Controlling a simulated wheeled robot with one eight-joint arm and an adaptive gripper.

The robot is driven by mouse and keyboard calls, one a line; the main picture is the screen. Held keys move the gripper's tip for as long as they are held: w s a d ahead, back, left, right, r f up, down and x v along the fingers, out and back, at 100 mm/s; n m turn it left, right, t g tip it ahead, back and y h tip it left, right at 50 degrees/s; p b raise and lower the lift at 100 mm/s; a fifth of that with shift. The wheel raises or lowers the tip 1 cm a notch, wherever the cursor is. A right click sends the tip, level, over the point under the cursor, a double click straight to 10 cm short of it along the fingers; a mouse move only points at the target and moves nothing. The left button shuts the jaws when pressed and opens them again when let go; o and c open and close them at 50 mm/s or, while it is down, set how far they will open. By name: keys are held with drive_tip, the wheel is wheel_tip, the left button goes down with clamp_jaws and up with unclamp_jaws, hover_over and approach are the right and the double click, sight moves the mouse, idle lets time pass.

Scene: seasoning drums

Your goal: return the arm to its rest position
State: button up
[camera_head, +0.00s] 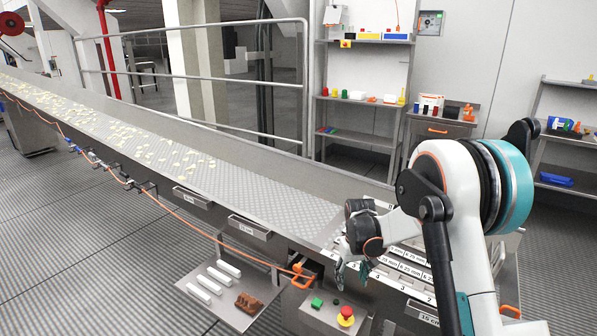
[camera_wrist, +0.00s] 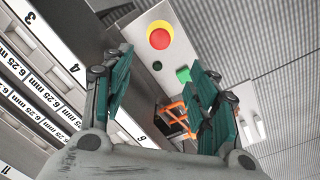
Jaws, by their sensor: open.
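My gripper (camera_head: 352,272) hangs at the right end of the conveyor, above and behind the control box with the red button. In the wrist view my gripper (camera_wrist: 160,100) shows two teal fingers spread apart with nothing between them. My white and teal arm rises on the right in the head view and bends down to the left toward the conveyor's end. Part of the gripper is hidden behind the wrist in the head view.
A control box (camera_head: 330,312) carries a red button (camera_head: 346,314) on yellow and a green button (camera_head: 316,303). Labelled slots (camera_head: 405,262) lie beside the gripper. A small tray (camera_head: 215,312) holds white bars and a brown item. The conveyor (camera_head: 240,180) bears scattered chips. Shelves (camera_head: 365,98) stand behind.

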drive_tip(key=s+r+t, duration=0.2)
drive_tip(key=s+r, duration=0.5)
drive_tip(key=r, duration=0.3)
drive_tip(key=s+r+t, duration=0.1)
drive_tip(key=s+r, duration=0.6)
drive_tip(key=r, duration=0.4)
drive_tip(key=s+r+m+t, duration=0.1)
drive_tip(key=s+t, duration=0.1)
drive_tip(key=s, duration=0.8)
drive_tip(key=s+r+t, duration=0.1)
drive_tip(key=s+t, duration=0.1)
drive_tip(key=s, duration=0.8)
drive_tip(key=shift+r+m, duration=0.3)
drive_tip(key=shift+m, duration=0.1)
